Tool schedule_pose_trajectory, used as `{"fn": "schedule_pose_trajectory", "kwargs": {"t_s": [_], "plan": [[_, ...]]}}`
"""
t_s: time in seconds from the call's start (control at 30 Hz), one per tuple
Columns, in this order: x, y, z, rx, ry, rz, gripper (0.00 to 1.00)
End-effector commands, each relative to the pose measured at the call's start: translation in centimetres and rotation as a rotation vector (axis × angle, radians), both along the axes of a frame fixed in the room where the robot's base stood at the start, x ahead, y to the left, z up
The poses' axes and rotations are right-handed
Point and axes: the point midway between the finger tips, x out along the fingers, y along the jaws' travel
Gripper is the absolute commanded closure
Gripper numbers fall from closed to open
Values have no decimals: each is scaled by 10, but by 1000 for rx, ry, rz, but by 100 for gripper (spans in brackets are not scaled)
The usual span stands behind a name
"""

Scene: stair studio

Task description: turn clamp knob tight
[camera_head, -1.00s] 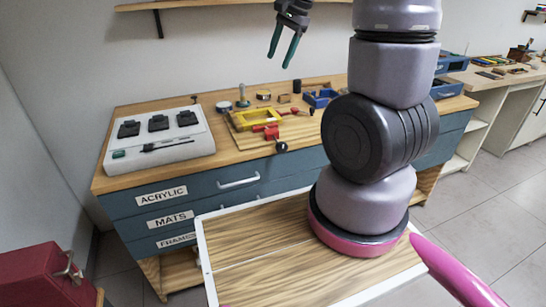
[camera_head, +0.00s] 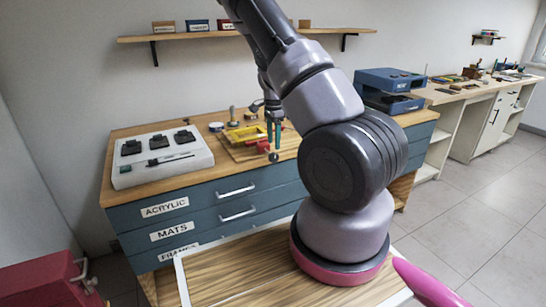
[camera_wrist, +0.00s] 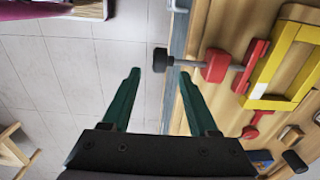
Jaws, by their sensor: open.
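The clamp is red with a black knob (camera_wrist: 160,60) on a metal screw, and its red body (camera_wrist: 217,66) sits on the wooden board by the bench's front edge. The knob sticks out past that edge. My gripper (camera_wrist: 158,80) is open and empty, with green fingers pointing toward the knob. In the wrist view the knob shows beyond and between the fingertips, and I cannot tell whether it is between them in depth. In the head view the gripper (camera_head: 274,140) is over the bench front, hiding part of the clamp. A yellow frame (camera_wrist: 282,62) lies beside the clamp.
A white case with black pieces (camera_head: 160,155) stands on the bench's left. A blue machine (camera_head: 390,88) stands at the right. Drawers with handles (camera_head: 237,192) front the bench. A shelf (camera_head: 240,34) is on the wall above. A red box (camera_head: 50,280) is at lower left.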

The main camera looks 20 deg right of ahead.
Motion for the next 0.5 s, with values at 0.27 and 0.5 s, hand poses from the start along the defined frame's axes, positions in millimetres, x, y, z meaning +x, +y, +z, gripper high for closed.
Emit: {"fn": "schedule_pose_trajectory", "kwargs": {"t_s": [0.27,0.5], "plan": [[-1,0,-50,-1,2,0,40],[0,0,-67,0,-1,2,40]]}}
